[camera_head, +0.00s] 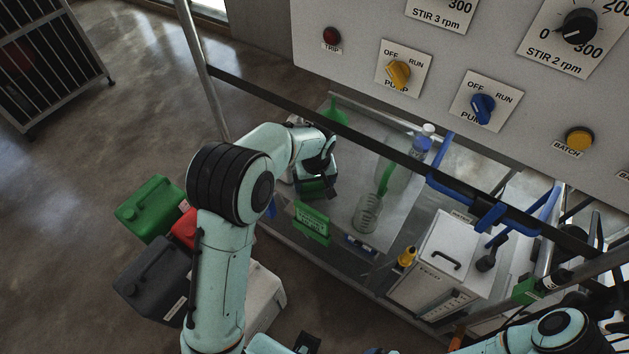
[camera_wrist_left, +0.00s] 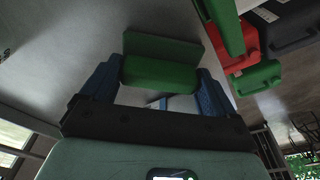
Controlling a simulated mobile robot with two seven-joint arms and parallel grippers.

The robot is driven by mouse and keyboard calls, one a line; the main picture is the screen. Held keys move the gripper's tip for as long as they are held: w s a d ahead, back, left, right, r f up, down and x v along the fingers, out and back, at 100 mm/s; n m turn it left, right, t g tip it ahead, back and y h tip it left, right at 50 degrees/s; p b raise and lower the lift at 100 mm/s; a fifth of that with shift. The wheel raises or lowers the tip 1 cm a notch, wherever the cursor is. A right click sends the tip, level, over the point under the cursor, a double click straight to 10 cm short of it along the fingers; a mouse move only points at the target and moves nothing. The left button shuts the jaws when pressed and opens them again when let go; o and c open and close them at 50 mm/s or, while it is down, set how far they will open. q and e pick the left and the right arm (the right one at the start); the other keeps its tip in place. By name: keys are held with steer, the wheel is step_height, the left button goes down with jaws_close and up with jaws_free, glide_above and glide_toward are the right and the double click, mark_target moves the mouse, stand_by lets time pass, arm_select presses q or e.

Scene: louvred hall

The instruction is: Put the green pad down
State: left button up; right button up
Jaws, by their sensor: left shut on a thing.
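The green pad (camera_head: 314,188) is in my left gripper (camera_head: 316,180), over the left end of the glass-like bench top (camera_head: 345,212). In the left wrist view the pad (camera_wrist_left: 158,75) is a green block with a darker green face beyond it, between the blue fingertips of my left gripper (camera_wrist_left: 160,82). The gripper is shut on it. I cannot tell whether the pad touches the surface below. Part of my right arm shows at the bottom right of the head view, but I cannot make out its gripper.
A labelled green box (camera_head: 311,222) is at the bench's front edge. A clear beaker (camera_head: 367,212) and a bottle (camera_head: 423,143) stand to the right, near a white case (camera_head: 440,265). Green (camera_head: 149,208) and dark (camera_head: 155,280) canisters stand at left. A dark rail crosses above.

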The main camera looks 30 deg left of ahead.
mark_target(316, 193)
arm_select(q)
steer(key=shift+f, duration=0.1)
steer(key=o, duration=0.9)
steer(key=shift+c, duration=0.2)
step_height(316, 193, up, 12)
steer(key=s+d, duration=0.1)
steer(key=shift+s+p, duration=0.15)
steer(key=shift+p, duration=0.3)
